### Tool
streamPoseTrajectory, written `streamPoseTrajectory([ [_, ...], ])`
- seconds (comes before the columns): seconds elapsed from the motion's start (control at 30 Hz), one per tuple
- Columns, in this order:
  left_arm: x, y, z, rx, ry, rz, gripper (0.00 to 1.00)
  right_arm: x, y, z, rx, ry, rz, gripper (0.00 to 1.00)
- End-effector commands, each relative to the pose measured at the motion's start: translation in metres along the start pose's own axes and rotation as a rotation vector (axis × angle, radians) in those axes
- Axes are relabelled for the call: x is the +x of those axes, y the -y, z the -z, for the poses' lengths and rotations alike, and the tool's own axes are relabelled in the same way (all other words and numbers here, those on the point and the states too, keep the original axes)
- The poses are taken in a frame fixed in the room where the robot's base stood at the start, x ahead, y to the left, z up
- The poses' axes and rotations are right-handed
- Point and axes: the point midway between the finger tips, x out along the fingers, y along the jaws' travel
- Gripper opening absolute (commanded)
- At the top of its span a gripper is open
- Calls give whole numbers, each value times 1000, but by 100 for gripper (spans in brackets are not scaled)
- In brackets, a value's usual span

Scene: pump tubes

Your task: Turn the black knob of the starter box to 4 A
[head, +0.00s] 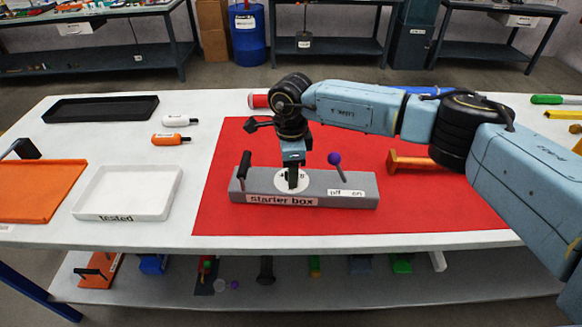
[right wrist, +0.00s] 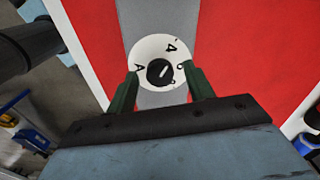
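The grey starter box (head: 325,192) lies on the red mat. Its white dial (head: 281,182) is partly hidden by my right gripper (head: 292,180), which points down over it. In the right wrist view, the black knob (right wrist: 160,72) sits at the middle of the white dial (right wrist: 150,48), with a 4, a 6-like figure and an A visible. The knob's white mark slants to the upper right; its exact reading is unclear. My right gripper (right wrist: 161,90) is open, its fingers apart on either side of the knob; contact cannot be told. My left gripper is not in view.
A black handle (head: 244,165) stands at the box's left end and a purple-ball lever (head: 335,159) at its right, by the off and on labels. The red mat (head: 430,212) has free room. A white tested tray (head: 98,216) stands to the left.

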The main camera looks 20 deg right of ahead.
Motion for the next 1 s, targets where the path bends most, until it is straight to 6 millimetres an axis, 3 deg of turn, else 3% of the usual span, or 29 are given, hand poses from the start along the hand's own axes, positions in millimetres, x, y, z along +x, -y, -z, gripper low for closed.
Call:
streamPoseTrajectory([
  [0.23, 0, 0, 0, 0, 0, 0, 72, 0, 0, 0, 0, -1, -1, 52],
  [0.37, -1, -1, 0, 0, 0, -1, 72, -10, 0, 0, 1, -1, 1, 52],
  [0.8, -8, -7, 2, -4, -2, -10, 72, -102, 0, 0, 1, 1, 2, 52],
  [1.0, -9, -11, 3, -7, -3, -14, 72, -128, 0, 0, 1, 0, 0, 52],
])
